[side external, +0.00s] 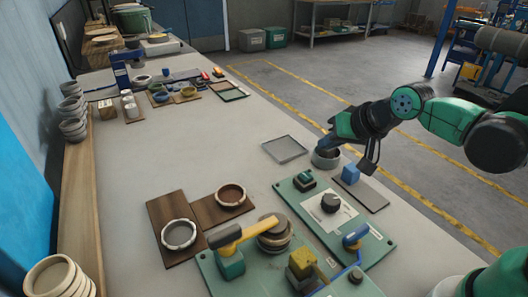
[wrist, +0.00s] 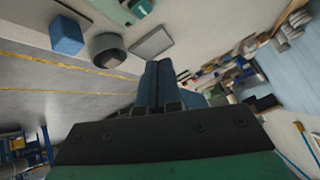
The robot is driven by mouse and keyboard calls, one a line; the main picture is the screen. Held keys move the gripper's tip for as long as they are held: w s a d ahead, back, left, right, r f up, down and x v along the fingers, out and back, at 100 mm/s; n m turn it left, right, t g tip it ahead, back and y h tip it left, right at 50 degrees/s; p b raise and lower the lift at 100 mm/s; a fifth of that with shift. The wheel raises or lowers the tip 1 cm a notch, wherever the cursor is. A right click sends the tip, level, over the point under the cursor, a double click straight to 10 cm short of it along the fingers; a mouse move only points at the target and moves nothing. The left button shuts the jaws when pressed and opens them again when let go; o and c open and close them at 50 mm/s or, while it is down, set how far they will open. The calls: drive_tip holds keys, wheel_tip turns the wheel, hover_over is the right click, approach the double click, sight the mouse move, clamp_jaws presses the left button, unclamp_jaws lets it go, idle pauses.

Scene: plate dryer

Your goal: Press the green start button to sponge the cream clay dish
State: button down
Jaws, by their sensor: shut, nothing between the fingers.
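My gripper (side external: 326,146) is shut and empty, near a round grey cup (side external: 325,161) beyond the green panel (side external: 348,262). In the wrist view its dark blue fingers (wrist: 162,68) lie together. A teal-green button (side external: 304,179) on a dark base stands at the panel's far left corner, apart from my gripper; part of it shows at the top of the wrist view (wrist: 140,7). A pale cream-rimmed round dish (side external: 179,247) rests on a dark wooden board at the left. A second round dish (side external: 230,195), reddish inside, sits on the adjoining board.
A blue block (side external: 350,173) stands beside the grey cup. A grey tray (side external: 284,149) lies behind it. The panel carries a black knob (side external: 330,203) and a blue lever (side external: 355,238). A yellow-handled arm (side external: 248,232) spans the nearer green base. The middle of the table is clear.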

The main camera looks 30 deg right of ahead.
drive_tip(key=s+d+r+n+g, duration=0.1)
drive_tip(key=s+n, duration=0.3)
drive_tip(key=s, duration=0.2)
drive_tip(key=shift+s+r+n+h, duration=0.15)
drive_tip(key=shift+n+h, duration=0.15)
wheel_tip(320, 180, up, 4)
drive_tip(key=g, duration=0.7)
hover_over(307, 176)
wheel_tip(307, 176, down, 14)
drive_tip(key=shift+r, duration=0.1)
idle(0.4)
